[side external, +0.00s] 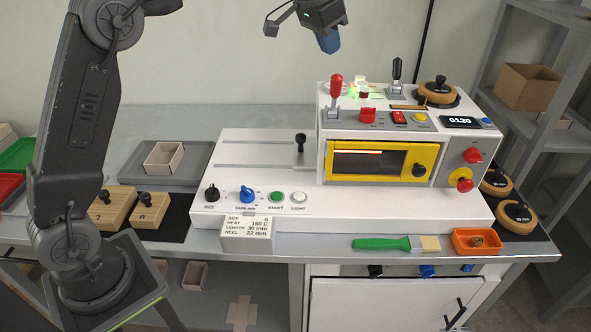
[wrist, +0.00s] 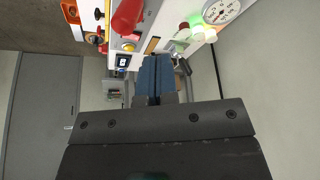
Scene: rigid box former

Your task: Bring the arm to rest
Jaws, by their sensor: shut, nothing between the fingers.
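My arm comes up from the left and runs out of the top of the side view. In the wrist view the machine's top shows beyond the fingers, with a red lever knob (wrist: 127,16) and a round gauge (wrist: 221,11).
Upright levers with a red knob (side external: 336,84) and a black knob (side external: 397,67) stand on the machine. A green-handled brush (side external: 382,243) and orange tray (side external: 463,243) lie in front. A grey tray (side external: 199,176) holds an open box. Shelves (side external: 500,60) stand right.

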